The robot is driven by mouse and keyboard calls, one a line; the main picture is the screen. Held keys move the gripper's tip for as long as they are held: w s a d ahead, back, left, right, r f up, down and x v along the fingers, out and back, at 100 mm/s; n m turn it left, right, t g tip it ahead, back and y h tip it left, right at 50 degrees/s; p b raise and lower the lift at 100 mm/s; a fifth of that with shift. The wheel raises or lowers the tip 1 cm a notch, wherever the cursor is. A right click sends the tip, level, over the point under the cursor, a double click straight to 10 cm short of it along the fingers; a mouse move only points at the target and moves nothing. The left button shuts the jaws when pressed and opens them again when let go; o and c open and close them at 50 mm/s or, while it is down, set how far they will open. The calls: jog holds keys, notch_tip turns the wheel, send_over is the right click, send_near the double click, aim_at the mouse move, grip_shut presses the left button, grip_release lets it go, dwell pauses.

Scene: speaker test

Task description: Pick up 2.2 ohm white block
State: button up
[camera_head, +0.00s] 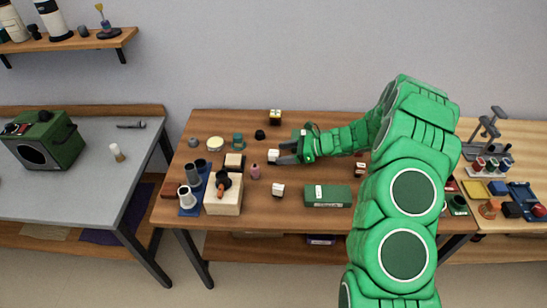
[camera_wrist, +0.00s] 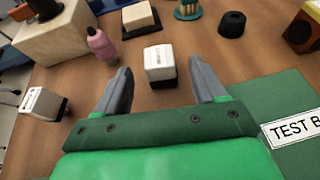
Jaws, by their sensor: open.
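A small white block (camera_head: 273,156) on a dark base stands on the wooden table, just beyond my gripper's tips. In the wrist view this white block (camera_wrist: 160,58) lies ahead, lined up with the gap between the fingers. Its markings are too small to read. A second white block (camera_head: 278,191) stands nearer the table's front; in the wrist view it (camera_wrist: 39,102) is at the left, outside the fingers. I cannot tell which is marked 2.2 ohm. My gripper (camera_head: 281,152) is open and empty, its fingers (camera_wrist: 161,74) spread on either side of the gap.
A green box (camera_head: 328,204) with a label lies at the table's front. A pink bottle (camera_head: 255,171) and a wooden box (camera_head: 223,205) stand to the left. A black cylinder (camera_wrist: 231,24) and a tan-topped block (camera_wrist: 140,19) stand beyond the white block.

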aim_at(274, 155)
jog(key=shift+x, duration=2.3)
jog(key=shift+c, duration=0.4)
jog(key=c, duration=1)
